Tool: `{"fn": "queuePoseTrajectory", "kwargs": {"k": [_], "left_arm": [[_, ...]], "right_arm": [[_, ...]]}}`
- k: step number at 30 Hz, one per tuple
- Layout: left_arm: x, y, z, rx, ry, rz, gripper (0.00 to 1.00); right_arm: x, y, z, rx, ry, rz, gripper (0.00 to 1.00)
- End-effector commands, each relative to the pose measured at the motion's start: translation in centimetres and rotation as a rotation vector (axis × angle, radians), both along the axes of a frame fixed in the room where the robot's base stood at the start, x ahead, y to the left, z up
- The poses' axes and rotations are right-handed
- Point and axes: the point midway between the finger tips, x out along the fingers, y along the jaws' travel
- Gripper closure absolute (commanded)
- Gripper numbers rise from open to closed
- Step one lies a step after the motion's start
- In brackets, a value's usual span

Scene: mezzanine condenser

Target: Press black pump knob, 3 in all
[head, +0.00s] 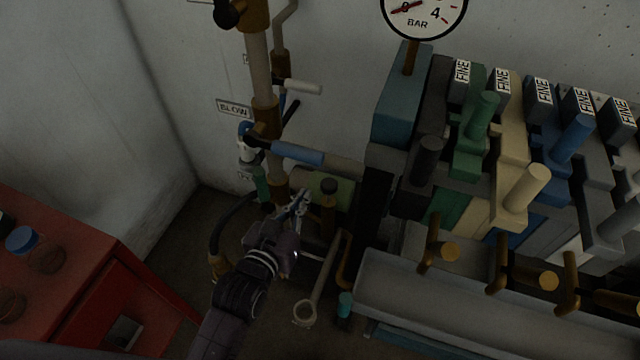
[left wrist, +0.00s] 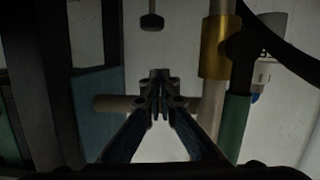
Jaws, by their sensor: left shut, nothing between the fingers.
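A small black knob (head: 329,186) tops a short brown-brass post beside a green cylinder, low against the wall. It is likely the pump knob. My left gripper (head: 301,200) is shut and empty, just left of this post, with a visible gap to the knob in the picture. In the left wrist view a black knob (left wrist: 152,22) on a thin rod appears above the shut fingertips (left wrist: 159,84), apart from them. I cannot tell how far the fingers are from it in depth. My right gripper is out of view.
Vertical pipes with a blue-handled valve (head: 298,153) rise behind my left gripper. A row of coloured levers (head: 480,115) and a grey trough (head: 450,300) with brass taps fill the right. A red cabinet (head: 95,290) stands left. A gauge (head: 423,12) hangs above.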

Motion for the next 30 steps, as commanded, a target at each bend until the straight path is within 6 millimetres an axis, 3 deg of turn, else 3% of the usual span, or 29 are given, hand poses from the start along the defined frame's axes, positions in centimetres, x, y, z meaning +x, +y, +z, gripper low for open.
{"fn": "queuePoseTrajectory", "kwargs": {"k": [13,30], "left_arm": [[0.8,-0.3,-0.2,0.000,0.000,0.000,1.00],[9.4,-3.2,-2.3,0.000,0.001,0.000,1.00]], "right_arm": [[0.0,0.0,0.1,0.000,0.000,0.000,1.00],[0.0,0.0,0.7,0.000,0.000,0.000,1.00]]}}
